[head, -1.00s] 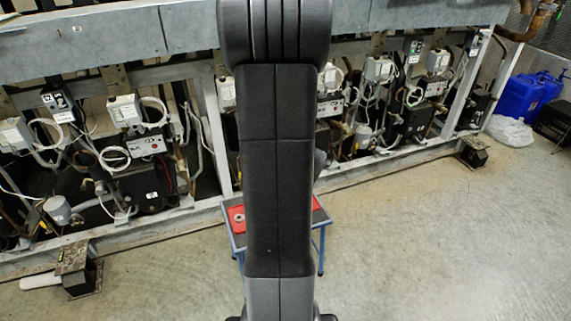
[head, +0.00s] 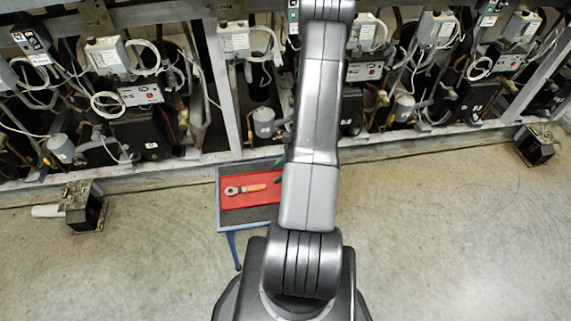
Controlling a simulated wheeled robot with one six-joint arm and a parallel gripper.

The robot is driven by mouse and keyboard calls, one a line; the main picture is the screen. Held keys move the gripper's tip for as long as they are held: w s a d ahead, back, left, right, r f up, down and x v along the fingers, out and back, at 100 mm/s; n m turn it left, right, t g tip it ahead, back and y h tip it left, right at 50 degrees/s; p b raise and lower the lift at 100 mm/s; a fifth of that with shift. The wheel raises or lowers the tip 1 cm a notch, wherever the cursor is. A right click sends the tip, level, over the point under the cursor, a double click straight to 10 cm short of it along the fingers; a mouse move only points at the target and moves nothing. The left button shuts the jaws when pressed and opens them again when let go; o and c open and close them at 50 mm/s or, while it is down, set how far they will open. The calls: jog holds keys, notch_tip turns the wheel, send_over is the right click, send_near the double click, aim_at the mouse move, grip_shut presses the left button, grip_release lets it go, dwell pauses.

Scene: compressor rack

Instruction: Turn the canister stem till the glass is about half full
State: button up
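A ratchet wrench (head: 246,189) with a round metal head and an orange-brown handle lies on a red mat (head: 238,202). The mat is on a small blue-framed table (head: 232,220) in front of the rack. Grey cylindrical canisters (head: 264,122) stand low in the rack; another is at the left (head: 62,148). I cannot tell which canister is the task's, and I cannot make out its stem or the glass. My arm crosses the middle of the head view and hides the table's right part. My gripper is out of view.
The compressor rack (head: 208,158) with pipes, cables and grey boxes runs across the back. Something green (head: 279,163) shows beside my arm on the table.

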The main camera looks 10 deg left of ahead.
aim_at(260, 186)
jog(key=b+x, duration=0.3)
jog(key=x, duration=0.4)
jog(key=shift+d+f+b, duration=0.1)
jog(key=shift+b, duration=0.3)
jog(key=shift+s+a+f+b, duration=0.2)
jog(key=shift+a+f+b, duration=0.25)
jog(key=shift+a, duration=0.1)
jog(key=shift+r, duration=0.1)
grip_shut()
